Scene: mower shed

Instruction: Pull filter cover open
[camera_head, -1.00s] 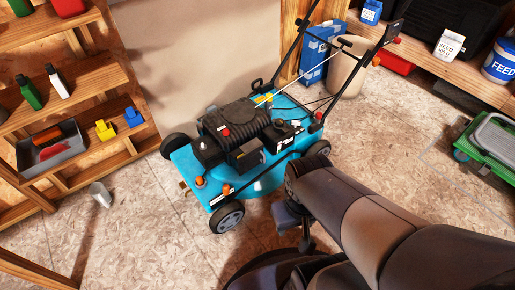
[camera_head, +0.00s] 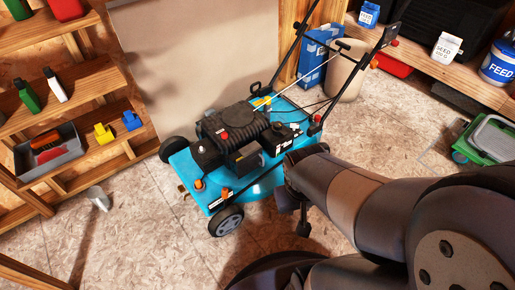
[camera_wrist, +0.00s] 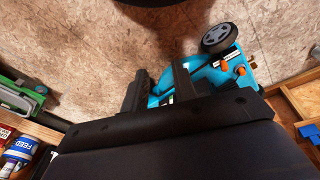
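The turquoise lawn mower (camera_head: 262,182) with its black engine (camera_head: 232,125) stands on the floor in the head view. A dark box on the engine's near side, which looks like the filter cover (camera_head: 246,158), seems closed against the engine. My gripper (camera_head: 294,212) is beside the mower's right side, apart from the cover, fingers downward. In the wrist view my gripper (camera_wrist: 160,82) shows two separated fingers with nothing held between them. Part of the mower (camera_wrist: 235,70) with a wheel shows behind and right of the fingers; the cover cannot be made out there.
A wooden shelf (camera_head: 90,80) with bottles and a grey tray (camera_head: 50,150) stands at left. The mower's handle (camera_head: 372,52) rises at back right. A green case (camera_head: 488,140) lies at far right.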

